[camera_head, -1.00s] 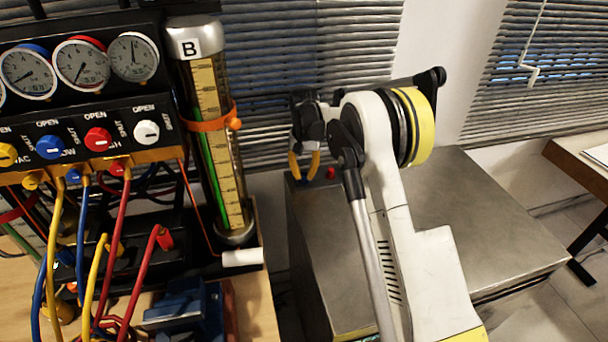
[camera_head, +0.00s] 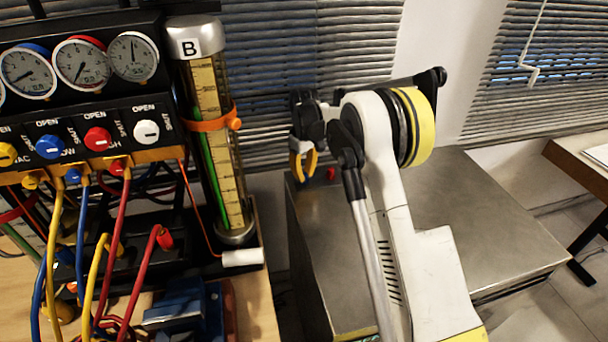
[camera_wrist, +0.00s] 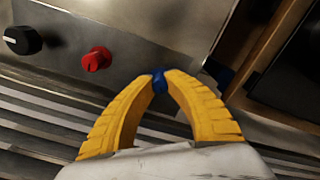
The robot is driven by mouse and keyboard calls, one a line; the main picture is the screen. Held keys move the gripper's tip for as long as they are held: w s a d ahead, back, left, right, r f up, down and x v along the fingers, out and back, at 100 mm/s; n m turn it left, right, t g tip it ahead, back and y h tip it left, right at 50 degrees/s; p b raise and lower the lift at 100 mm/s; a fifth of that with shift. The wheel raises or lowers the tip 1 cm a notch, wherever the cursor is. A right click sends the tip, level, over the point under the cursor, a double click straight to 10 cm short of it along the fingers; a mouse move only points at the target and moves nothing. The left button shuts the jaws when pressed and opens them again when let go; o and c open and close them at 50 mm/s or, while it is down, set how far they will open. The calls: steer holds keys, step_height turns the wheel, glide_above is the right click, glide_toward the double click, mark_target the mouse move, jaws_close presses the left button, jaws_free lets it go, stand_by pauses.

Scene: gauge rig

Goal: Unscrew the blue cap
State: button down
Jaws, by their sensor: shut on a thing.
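Only a little of the cap shows between and just past the tips. In the head view the cap is hidden by the fingers. What the cap sits on cannot be made out.
A metal box (camera_head: 455,225) stands under my arm, with a red knob (camera_wrist: 97,59) and a black knob (camera_wrist: 22,40) on it. A gauge rig with hoses and a glass cylinder (camera_head: 215,130) marked B stands at the left. Window blinds (camera_head: 310,45) hang behind.

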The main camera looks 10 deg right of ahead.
steer(key=shift+n, duration=0.6)
steer(key=n, duration=0.4)
steer(key=shift+n, duration=0.6)
steer(key=n, duration=0.2)
steer(key=shift+n, duration=1.6)
